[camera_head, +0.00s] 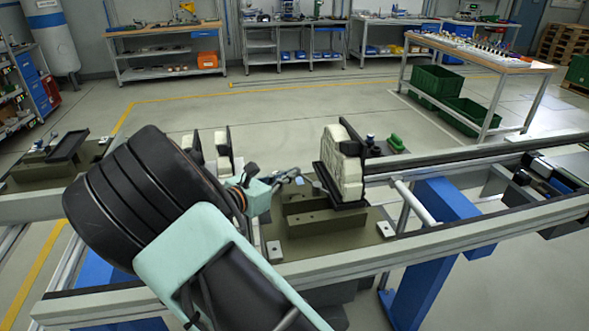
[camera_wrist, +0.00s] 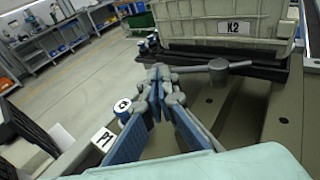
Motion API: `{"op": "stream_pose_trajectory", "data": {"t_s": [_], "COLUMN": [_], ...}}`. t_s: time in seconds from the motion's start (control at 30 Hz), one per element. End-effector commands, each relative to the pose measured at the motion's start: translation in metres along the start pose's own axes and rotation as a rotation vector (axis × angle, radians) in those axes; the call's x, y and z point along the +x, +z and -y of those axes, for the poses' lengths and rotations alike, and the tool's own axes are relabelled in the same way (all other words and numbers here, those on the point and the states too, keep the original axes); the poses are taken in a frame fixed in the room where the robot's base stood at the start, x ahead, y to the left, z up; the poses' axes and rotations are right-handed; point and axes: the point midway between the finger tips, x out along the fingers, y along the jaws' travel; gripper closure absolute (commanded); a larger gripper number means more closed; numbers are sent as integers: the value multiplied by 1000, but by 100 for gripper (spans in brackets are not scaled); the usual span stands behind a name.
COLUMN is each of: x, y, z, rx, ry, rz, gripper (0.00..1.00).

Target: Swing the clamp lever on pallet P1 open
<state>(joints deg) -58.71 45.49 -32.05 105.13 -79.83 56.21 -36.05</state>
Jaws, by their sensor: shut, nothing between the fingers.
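The pallet, an olive plate (camera_head: 330,243), sits on the conveyor frame. It carries a cream housing (camera_head: 343,160) on a black support, labelled K2 in the wrist view (camera_wrist: 225,32). A grey rod with a round hub (camera_wrist: 218,70), apparently the clamp lever, lies across the front of the housing in the wrist view. My gripper (camera_head: 299,179) is low over the pallet in front of the housing. Its fingertips (camera_wrist: 157,72) are together and empty, close to the rod's left end; I cannot tell whether they touch it.
A green-handled part (camera_head: 396,143) stands behind the housing. Conveyor rails (camera_head: 480,232) run along the front and right. Another pallet (camera_head: 50,172) lies at the left. A workbench (camera_head: 480,55) with green crates (camera_head: 437,80) stands beyond, with open floor between.

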Motion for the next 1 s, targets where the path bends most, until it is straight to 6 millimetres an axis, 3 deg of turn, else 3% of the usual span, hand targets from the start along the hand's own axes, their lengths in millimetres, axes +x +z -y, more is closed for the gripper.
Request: {"op": "stream_pose_trajectory", "data": {"t_s": [0.3, 1.0], "x": [19, 39], "y": [4, 8], "z": [-6, -5], "rx": [48, 45], "ry": [-237, -232], "rz": [0, 1], "gripper": [100, 100]}}
